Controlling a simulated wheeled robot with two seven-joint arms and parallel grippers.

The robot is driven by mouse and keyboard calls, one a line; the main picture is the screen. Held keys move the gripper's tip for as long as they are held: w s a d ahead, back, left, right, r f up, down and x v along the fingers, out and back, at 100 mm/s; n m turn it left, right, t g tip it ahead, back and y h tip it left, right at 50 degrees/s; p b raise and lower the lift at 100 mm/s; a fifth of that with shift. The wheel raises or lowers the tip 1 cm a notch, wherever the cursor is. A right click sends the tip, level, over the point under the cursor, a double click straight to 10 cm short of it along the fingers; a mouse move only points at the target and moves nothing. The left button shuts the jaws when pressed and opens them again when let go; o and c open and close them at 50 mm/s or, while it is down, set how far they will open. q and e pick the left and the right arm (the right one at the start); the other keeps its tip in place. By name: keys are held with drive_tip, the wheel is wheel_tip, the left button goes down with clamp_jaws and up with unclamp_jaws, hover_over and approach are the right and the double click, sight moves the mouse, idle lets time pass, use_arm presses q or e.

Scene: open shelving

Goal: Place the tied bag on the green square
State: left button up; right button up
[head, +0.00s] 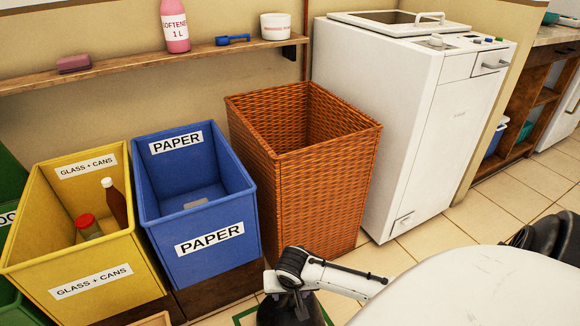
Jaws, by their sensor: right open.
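A dark, glossy rounded bag (296,315) shows at the bottom edge of the head view, cut off by the frame. The green square (242,317) is a green outline on the floor, mostly hidden; parts of its lines show on both sides of the bag, which appears to be over it. I cannot tell if the bag rests on the floor. My right gripper (287,284) is open, right above the top of the bag. The fingers overlap the dark bag, so contact is unclear. My left gripper is not in view.
A wicker basket (320,190) stands just behind my right gripper. A blue paper bin (210,240) and yellow glass bin (100,285) stand left. A white machine (400,140) is behind right. Tiled floor (450,232) is free between.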

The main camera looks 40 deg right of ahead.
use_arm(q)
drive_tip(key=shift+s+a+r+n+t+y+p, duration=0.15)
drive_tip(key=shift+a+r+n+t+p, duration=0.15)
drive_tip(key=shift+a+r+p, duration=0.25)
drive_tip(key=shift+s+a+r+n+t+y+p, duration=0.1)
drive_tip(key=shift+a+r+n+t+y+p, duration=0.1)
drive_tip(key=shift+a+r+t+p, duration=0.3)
use_arm(e)
drive_tip(key=v, duration=0.6)
drive_tip(key=shift+r, duration=0.15)
